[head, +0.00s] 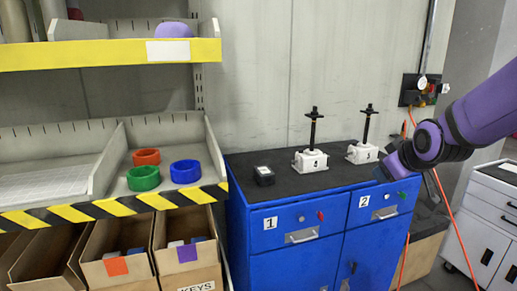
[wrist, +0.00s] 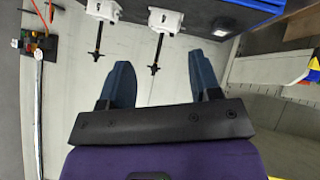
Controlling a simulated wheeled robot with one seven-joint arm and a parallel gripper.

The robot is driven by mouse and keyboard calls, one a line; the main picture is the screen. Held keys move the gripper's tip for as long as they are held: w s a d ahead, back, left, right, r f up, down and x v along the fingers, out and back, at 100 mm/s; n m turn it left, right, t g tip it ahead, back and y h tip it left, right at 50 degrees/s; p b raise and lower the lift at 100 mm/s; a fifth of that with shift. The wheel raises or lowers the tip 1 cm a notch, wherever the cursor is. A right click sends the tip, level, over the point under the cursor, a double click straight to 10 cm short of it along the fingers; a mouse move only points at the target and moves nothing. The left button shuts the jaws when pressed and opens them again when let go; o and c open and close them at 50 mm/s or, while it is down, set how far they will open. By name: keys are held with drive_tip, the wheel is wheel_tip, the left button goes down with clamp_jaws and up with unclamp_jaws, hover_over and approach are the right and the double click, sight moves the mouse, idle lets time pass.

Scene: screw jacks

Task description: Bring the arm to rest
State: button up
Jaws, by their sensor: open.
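My purple arm reaches in from the right in the head view. My gripper (head: 392,164) is at the right end of the blue cabinet, close to the right-hand jack in the picture. In the wrist view my gripper (wrist: 164,72) has its two blue-grey fingers wide apart with nothing between them. A screw jack marked 4 (head: 311,160) stands upright on the cabinet's dark top. A second white jack (head: 363,152) stands to its right. The wrist view is upside down and shows both jacks, one left (wrist: 104,11) and one right (wrist: 164,19), beyond the fingertips.
The blue cabinet (head: 290,262) has drawers 1 and 2. A small black box (head: 263,176) lies on its top. The shelf at left holds red (head: 146,157), green (head: 143,179) and blue (head: 186,172) rings. An orange cable (head: 452,215) hangs near my arm. A white drawer unit (head: 498,215) stands right.

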drive_tip(key=s+r+m+g, duration=0.2)
drive_tip(key=s+r, duration=0.1)
drive_tip(key=s, duration=1)
drive_tip(key=s+a+r+m+g, duration=0.1)
drive_tip(key=s+r+m+g, duration=0.1)
drive_tip(key=s, duration=1)
drive_tip(key=shift+s+r+m+g, duration=0.35)
drive_tip(key=shift+r+m, duration=0.15)
drive_tip(key=shift+m, duration=0.3)
drive_tip(key=shift+c, duration=0.4)
